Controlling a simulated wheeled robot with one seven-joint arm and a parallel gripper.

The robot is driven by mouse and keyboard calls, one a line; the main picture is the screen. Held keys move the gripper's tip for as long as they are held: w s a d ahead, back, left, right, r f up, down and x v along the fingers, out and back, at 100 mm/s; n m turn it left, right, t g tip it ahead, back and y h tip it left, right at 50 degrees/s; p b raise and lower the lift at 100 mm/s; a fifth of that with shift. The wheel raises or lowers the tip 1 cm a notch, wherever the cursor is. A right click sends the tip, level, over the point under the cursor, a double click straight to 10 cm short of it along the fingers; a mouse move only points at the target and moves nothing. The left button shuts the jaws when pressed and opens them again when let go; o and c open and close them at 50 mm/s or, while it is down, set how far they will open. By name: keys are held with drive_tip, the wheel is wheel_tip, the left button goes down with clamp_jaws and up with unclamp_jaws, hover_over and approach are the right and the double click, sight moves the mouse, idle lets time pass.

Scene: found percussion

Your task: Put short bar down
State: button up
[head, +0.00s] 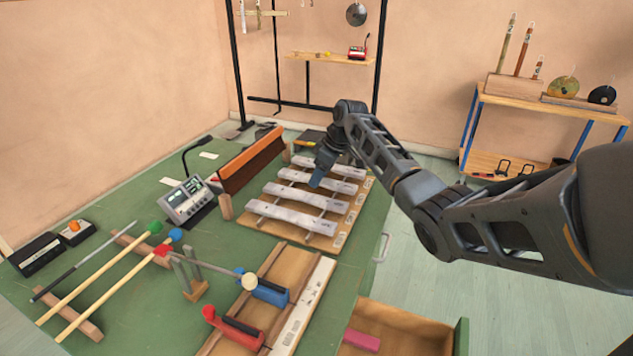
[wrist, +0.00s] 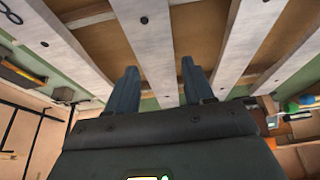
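Several pale grey bars lie side by side across a wooden frame (head: 268,235) on the green table. They get shorter toward the far end. The short bar (head: 350,172) is the farthest one and appears to rest on the frame. My gripper (head: 318,180) points down over the far bars, and my wrist hides part of them. In the wrist view my gripper's two dark fingers (wrist: 160,88) stand apart. A pale bar (wrist: 148,45) shows in the gap between them, with no finger clearly touching it. I cannot tell which bar this is.
Mallets (head: 100,270) lie on a rack at the left. A tray with red and blue clamps (head: 235,328) is in front. An open drawer (head: 400,325) juts out at the front right.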

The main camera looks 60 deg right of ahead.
clamp_jaws()
idle(0.3)
